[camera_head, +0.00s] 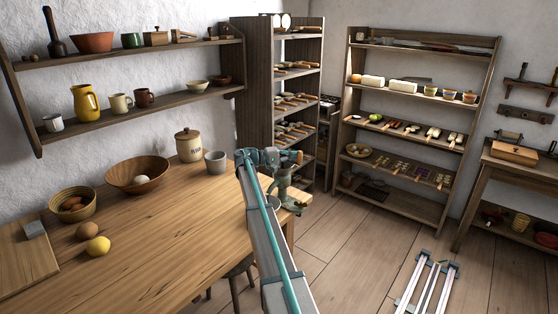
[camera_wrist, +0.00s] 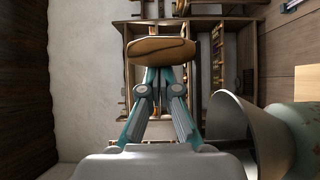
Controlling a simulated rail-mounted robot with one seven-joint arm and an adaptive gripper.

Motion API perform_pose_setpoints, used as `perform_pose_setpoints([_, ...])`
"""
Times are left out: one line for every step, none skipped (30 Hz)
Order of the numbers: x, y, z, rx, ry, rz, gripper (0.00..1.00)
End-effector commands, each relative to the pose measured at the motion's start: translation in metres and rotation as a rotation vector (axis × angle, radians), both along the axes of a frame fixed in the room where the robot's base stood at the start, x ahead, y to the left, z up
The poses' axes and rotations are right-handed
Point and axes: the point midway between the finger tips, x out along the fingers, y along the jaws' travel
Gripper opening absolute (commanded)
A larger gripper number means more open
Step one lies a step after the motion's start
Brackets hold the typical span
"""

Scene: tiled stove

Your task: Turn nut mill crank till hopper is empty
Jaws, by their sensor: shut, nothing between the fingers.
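The nut mill (camera_head: 283,178), a grey-green metal body, is fixed at the table's right corner, partly behind my arm. In the wrist view its pale green body (camera_wrist: 303,125) and a grey flared part (camera_wrist: 232,122), which looks like the hopper, are at the lower right. The hopper's contents cannot be seen. The wooden crank handle (camera_head: 294,156) is at the mill's upper right; in the wrist view the handle (camera_wrist: 161,50) lies crosswise just beyond my fingertips. My gripper (camera_head: 270,157) is shut and empty; its fingertips (camera_wrist: 157,73) meet close to the handle, contact unclear.
Shelves (camera_head: 400,130) stand behind.

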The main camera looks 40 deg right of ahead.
Motion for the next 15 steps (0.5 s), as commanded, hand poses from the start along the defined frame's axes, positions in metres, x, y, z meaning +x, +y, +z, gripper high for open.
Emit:
perform_pose_setpoints([-0.007,-0.002,-0.002,0.000,-0.001,-0.009,0.00])
perform_pose_setpoints([-0.008,-0.002,-0.002,0.000,-0.001,-0.011,0.00])
perform_pose_setpoints([-0.010,-0.002,-0.002,-0.001,-0.001,-0.012,0.00])
perform_pose_setpoints([-0.010,-0.001,-0.001,-0.001,-0.001,-0.013,0.00])
perform_pose_setpoints([-0.011,0.000,-0.001,-0.001,-0.001,-0.013,0.00])
perform_pose_setpoints([-0.011,0.002,-0.001,-0.001,-0.001,-0.014,0.00])
perform_pose_setpoints([-0.012,0.004,-0.001,-0.001,-0.001,-0.014,0.00])
perform_pose_setpoints([-0.012,0.005,-0.001,-0.001,-0.001,-0.014,0.00])
perform_pose_setpoints([-0.012,0.008,-0.001,-0.001,0.000,-0.014,0.00])
perform_pose_setpoints([-0.012,0.010,-0.001,-0.001,0.000,-0.014,0.00])
perform_pose_setpoints([-0.012,0.012,-0.001,-0.001,0.000,-0.014,0.00])
perform_pose_setpoints([-0.012,0.014,-0.001,-0.001,0.000,-0.015,0.00])
perform_pose_setpoints([-0.012,0.015,-0.001,-0.001,0.000,-0.015,0.00])
perform_pose_setpoints([-0.012,0.017,-0.001,-0.001,0.000,-0.015,0.00])
perform_pose_setpoints([-0.012,0.019,-0.001,-0.001,0.000,-0.015,0.00])
